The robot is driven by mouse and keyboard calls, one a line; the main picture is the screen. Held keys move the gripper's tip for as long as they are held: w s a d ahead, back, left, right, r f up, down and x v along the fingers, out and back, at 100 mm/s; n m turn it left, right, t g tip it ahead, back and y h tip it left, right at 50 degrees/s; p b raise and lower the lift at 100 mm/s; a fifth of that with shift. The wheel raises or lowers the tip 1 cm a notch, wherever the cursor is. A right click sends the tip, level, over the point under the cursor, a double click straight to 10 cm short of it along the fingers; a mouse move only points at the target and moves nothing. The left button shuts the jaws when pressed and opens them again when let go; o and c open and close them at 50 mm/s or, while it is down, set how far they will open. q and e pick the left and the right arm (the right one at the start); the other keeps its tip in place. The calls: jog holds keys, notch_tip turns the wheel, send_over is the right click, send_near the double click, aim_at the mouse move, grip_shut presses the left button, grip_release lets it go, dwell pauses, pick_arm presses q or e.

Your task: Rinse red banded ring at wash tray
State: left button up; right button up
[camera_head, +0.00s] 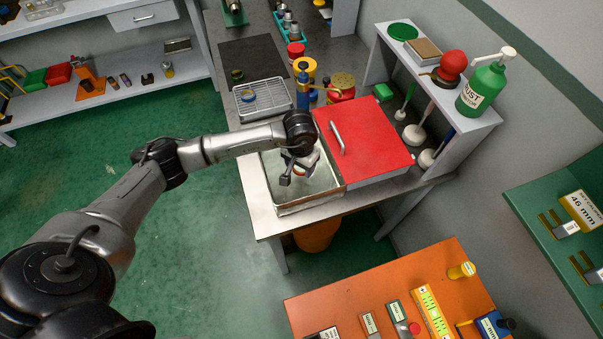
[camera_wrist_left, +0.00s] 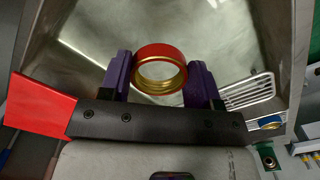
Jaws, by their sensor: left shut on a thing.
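My left gripper (camera_head: 287,180) is over the wash tray (camera_head: 318,202), a metal basin at the front of the bench. In the left wrist view the left gripper (camera_wrist_left: 160,82) is shut on the red banded ring (camera_wrist_left: 161,54), a brass-coloured ring with a red outer band. The purple fingertips press on its two sides. The tray's bare metal inside (camera_wrist_left: 215,35) lies beyond the ring. I cannot tell whether the ring touches the bottom or any liquid. In the head view the ring is mostly hidden by the gripper. My right gripper is in neither view.
A red lid (camera_head: 375,135) with a handle covers the part right of the tray. A wire rack (camera_head: 268,110) holding a blue-banded ring (camera_head: 248,96) stands behind it. A shelf with brushes and a green bottle (camera_head: 482,85) is at the right. An orange table (camera_head: 340,300) stands in front.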

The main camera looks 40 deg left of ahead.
pick_arm(q)
notch_tip(320, 180, up, 6)
jog(key=p, duration=0.2)
jog(key=shift+f+p, duration=0.2)
jog(key=shift+p, duration=0.1)
dwell(0.7)
dwell(0.7)
jog(key=shift+r, duration=0.1)
dwell(0.7)
notch_tip(320, 180, up, 4)
jog(key=shift+f+p, duration=0.1)
jog(key=shift+p, duration=0.65)
dwell(0.4)
